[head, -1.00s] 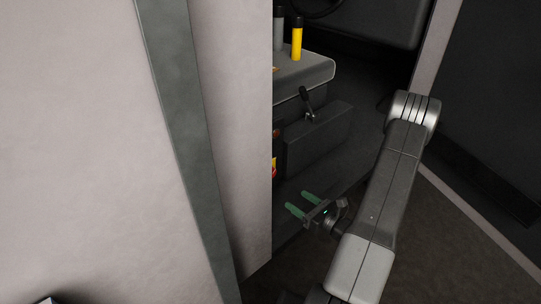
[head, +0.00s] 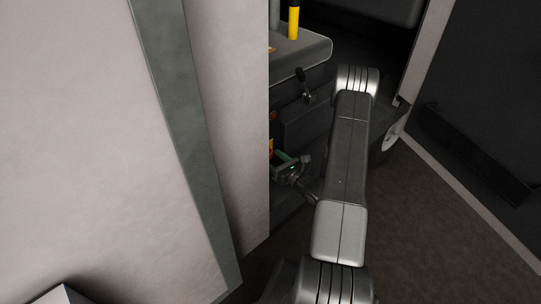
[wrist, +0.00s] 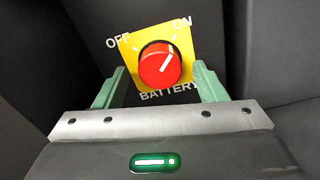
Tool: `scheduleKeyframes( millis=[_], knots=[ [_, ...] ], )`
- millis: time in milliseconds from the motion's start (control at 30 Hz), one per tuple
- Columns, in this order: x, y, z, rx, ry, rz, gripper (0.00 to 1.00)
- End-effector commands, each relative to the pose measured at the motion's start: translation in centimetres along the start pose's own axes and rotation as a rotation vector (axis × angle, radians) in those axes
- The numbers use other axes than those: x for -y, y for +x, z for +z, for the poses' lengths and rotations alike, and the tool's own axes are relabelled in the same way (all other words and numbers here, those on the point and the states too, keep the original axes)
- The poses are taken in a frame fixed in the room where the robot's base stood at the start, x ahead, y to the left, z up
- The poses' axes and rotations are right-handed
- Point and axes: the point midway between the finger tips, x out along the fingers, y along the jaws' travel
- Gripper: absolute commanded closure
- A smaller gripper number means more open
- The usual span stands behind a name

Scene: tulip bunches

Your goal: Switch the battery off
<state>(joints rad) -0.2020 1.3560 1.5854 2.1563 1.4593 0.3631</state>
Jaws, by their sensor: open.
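The battery switch is a red round knob (wrist: 160,65) on a yellow plate (wrist: 132,43) marked OFF at upper left, ON at upper right and BATTERY below. The white mark on the knob points to the upper right, toward ON. My gripper (wrist: 158,85) is open in the wrist view, with one green finger on each side of the plate's lower part. The knob stands between and beyond the fingertips; I cannot tell whether they touch anything.
A pale wall panel with a grey-green edge (head: 185,130) fills the left and hides part of the switch area. A black lever (head: 304,85) and a yellow-handled lever (head: 294,22) stand above my gripper. Dark floor (head: 410,215) is open at the right.

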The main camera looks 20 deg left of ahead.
Motion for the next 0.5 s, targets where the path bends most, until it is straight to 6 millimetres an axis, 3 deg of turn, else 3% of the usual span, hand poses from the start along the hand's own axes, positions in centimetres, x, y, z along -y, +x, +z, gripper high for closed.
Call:
scheduleKeyframes(
  millis=[167, 433, 500],
  knots=[
    [-0.04, 1.28, 0.02, 0.0, 0.0, 0.001, 0.35],
    [-0.01, 1.43, -0.01, 0.0, 0.001, 0.0, 0.35],
    [-0.01, 1.42, -0.01, 0.0, 0.001, 0.0, 0.45]
  ],
)
